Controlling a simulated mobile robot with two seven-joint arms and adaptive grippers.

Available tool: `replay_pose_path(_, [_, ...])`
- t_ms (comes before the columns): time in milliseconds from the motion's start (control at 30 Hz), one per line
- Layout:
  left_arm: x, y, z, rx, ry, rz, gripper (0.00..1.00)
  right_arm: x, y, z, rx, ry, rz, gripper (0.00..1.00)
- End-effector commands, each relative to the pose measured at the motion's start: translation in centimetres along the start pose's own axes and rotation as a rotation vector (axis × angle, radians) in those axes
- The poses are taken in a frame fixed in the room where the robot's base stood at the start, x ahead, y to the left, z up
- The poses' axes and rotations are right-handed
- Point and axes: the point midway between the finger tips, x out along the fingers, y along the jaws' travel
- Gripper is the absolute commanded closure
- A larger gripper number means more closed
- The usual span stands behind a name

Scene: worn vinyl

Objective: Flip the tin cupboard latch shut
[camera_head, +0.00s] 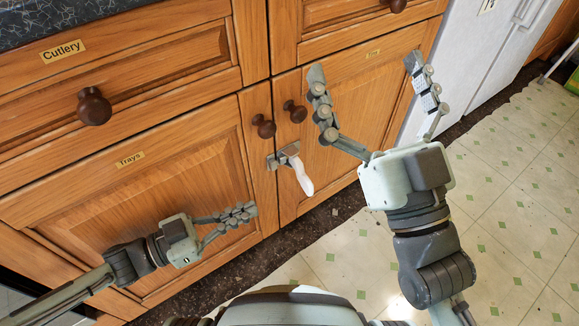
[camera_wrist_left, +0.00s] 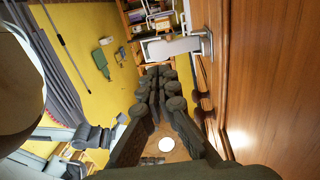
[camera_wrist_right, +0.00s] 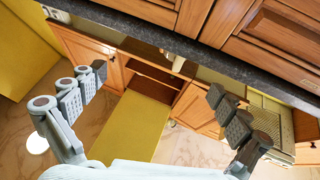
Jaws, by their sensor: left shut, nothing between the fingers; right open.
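The latch (camera_head: 284,155) is a small metal fitting at the seam between the "Trays" door (camera_head: 190,190) and the door to its right, the tin cupboard door (camera_head: 335,110), whose small label is hard to read. Its pale lever (camera_head: 303,178) points down and right in the head view. In the left wrist view the lever (camera_wrist_left: 172,47) sticks out from the wood, beyond my fingertips. My left gripper (camera_head: 242,212) is shut and empty, below and left of the latch, apart from it; its fingers also show in the left wrist view (camera_wrist_left: 160,75). My right gripper (camera_head: 363,68) is open and empty, up and right of the latch.
Round dark knobs (camera_head: 264,126) (camera_head: 295,111) sit just above the latch. Another knob (camera_head: 94,106) is on the "Cutlery" drawer, under the dark worktop (camera_head: 70,18). A white appliance (camera_head: 480,55) stands at the right. The tiled floor (camera_head: 510,200) is clear.

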Motion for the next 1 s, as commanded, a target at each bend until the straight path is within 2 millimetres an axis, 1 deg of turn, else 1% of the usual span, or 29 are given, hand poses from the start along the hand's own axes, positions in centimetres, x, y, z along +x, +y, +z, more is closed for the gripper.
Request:
replay_pose_path(167, [0.8,0.0,0.0,-0.001,0.002,0.0,1.0,0.0,0.0,-0.1,0.0,0.011,0.0,0.0])
replay_pose_path(267, [2.3,0.0,0.0,0.001,0.005,0.001,1.0,-0.1,0.1,-0.4,-0.002,0.032,0.001,0.0])
replay_pose_path(500, [6.8,0.0,0.0,0.001,0.004,0.0,1.0,-0.1,0.2,-1.3,-0.005,0.094,0.002,0.0])
replay_pose_path(600, [8.2,0.0,0.0,0.001,0.002,0.0,1.0,-0.1,0.2,-1.6,-0.007,0.115,0.002,0.0])
replay_pose_path(700, [9.3,0.0,0.0,0.0,0.003,0.0,1.0,-0.2,0.3,-1.9,-0.008,0.133,0.002,0.0])
replay_pose_path(833, [9.9,0.0,0.0,0.0,0.0,0.0,1.0,-0.2,0.3,-2.1,-0.008,0.143,0.002,0.0])
replay_pose_path(1000, [10.1,0.0,0.0,0.0,0.0,0.0,1.0,-0.1,0.3,-2.2,-0.009,0.145,0.002,0.0])
